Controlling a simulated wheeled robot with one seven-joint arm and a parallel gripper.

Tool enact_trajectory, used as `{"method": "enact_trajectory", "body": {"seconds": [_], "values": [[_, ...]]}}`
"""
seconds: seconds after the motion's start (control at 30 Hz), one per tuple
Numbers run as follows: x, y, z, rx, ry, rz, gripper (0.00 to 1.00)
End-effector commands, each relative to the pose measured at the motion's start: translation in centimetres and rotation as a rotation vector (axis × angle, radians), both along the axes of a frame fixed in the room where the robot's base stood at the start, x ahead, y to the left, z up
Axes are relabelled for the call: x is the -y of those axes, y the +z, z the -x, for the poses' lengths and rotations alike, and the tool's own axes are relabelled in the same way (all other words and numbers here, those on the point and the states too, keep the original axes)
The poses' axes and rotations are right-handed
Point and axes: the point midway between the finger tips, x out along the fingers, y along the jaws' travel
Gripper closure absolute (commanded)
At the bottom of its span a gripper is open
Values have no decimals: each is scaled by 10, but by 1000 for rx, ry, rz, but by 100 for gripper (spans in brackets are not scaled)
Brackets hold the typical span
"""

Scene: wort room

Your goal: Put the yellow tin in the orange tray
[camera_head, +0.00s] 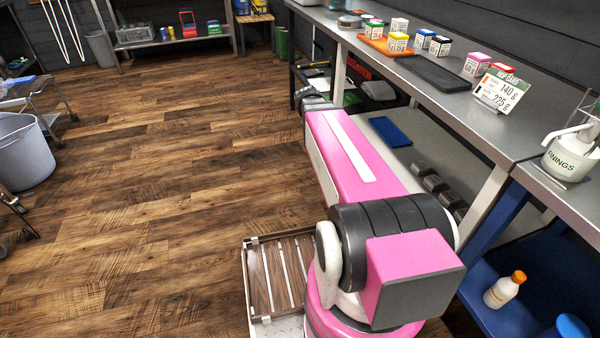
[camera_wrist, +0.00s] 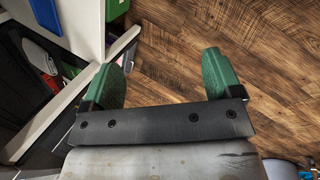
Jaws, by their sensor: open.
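The yellow tin (camera_head: 397,42) is a small box with a yellow top and a white label, on the metal bench at the upper right in the head view. It appears to stand on the right part of the orange tray (camera_head: 373,43), a flat shallow tray on the same bench; its exact contact is too small to tell. My gripper (camera_wrist: 158,70) shows in the wrist view with two green fingers apart and nothing between them. It points over the wooden floor beside a shelf unit, away from the tin. Neither tin nor tray shows in the wrist view.
Blue-topped (camera_head: 424,39), black (camera_head: 440,46) and pink-topped (camera_head: 477,64) tins stand near the tray. A blue item (camera_head: 390,131) lies on the lower shelf. The floor at left is largely clear.

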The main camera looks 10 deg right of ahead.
Motion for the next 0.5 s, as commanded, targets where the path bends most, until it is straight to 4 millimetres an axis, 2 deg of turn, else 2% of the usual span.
{"method": "enact_trajectory", "body": {"seconds": [0.03, 0.2, 0.33, 0.5], "values": [[-19, -19, 25, 8, -79, -67, 15], [-71, -65, 78, 22, -369, -262, 15], [-95, -83, 103, 12, -526, -347, 15], [-107, -90, 114, 5, -611, -387, 15]]}}
